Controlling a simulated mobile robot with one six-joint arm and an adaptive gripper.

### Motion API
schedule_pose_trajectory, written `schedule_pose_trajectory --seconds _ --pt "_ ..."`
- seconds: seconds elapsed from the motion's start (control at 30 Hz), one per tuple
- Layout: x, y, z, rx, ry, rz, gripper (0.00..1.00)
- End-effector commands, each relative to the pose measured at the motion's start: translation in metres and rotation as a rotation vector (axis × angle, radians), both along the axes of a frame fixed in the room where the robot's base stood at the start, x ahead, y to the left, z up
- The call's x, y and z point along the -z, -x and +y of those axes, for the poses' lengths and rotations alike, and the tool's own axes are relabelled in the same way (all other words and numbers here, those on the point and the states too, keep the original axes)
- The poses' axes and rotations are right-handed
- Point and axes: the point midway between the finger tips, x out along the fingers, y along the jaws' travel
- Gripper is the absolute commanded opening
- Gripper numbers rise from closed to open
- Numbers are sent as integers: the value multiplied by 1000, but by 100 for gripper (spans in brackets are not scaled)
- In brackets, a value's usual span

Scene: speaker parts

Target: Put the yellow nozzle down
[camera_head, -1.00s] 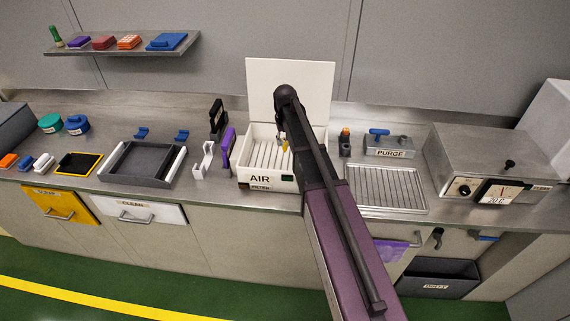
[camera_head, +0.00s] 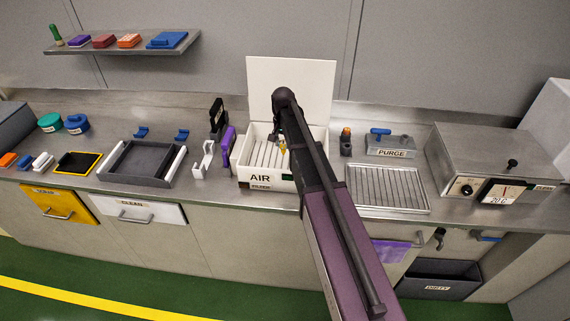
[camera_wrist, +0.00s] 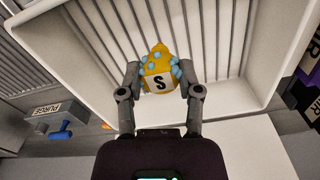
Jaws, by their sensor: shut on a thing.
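The yellow nozzle (camera_wrist: 159,78) carries a black S on a white patch and has light blue spots. It sits between the two fingers of my gripper (camera_wrist: 158,76), which is shut on it, over the ribbed floor of the white AIR filter box (camera_wrist: 262,88). In the head view the nozzle (camera_head: 283,147) is a small yellow spot inside the open box (camera_head: 262,181), beside my gripper (camera_head: 276,139). My arm partly covers the box's right side. I cannot tell whether the nozzle touches the ribs.
The box's white lid (camera_head: 290,88) stands up at the back. A purple upright part (camera_head: 228,147) and a white holder (camera_head: 204,160) stand left of the box. A wire rack (camera_head: 388,188) and the PURGE unit (camera_head: 389,146) are to the right.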

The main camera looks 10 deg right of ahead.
Motion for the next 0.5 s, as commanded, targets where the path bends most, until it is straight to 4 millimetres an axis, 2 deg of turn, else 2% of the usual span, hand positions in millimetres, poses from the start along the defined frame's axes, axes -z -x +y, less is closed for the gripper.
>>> schedule_pose_trajectory --seconds 0.27,0.5 --pt "5 0 -1 -1 0 0 0" --pt "25 0 -1 -1 0 0 0"
